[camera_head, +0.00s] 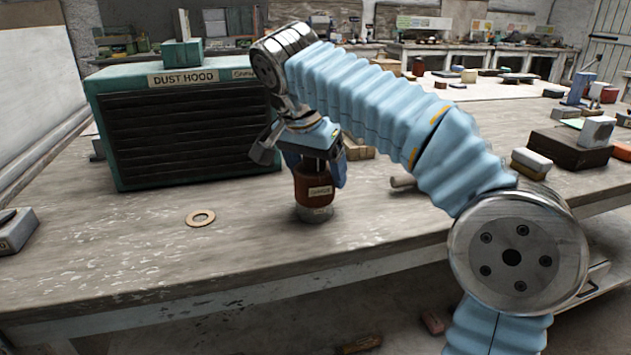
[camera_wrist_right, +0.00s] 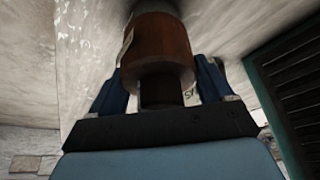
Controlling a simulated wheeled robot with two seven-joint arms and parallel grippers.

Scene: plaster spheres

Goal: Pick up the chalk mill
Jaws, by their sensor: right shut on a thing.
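The chalk mill (camera_head: 314,189) is a reddish-brown cylinder with a pale label and a grey base, upright on the worn table. My right gripper (camera_head: 322,167) comes down over it from above, with its blue fingers shut on the mill's upper part. In the right wrist view the mill (camera_wrist_right: 157,52) sits between the two fingers of the right gripper (camera_wrist_right: 165,88). The mill's base appears to be at the table top; I cannot tell whether it touches. The mill's top is partly hidden by the fingers. My left gripper is not in view.
A green dust hood (camera_head: 180,130) with a dark slatted front stands left of the mill. A flat tan ring (camera_head: 201,218) lies on the table (camera_head: 120,240) nearer the front. A dark brown box (camera_head: 568,149) and small blocks lie at the right. The table front around the mill is clear.

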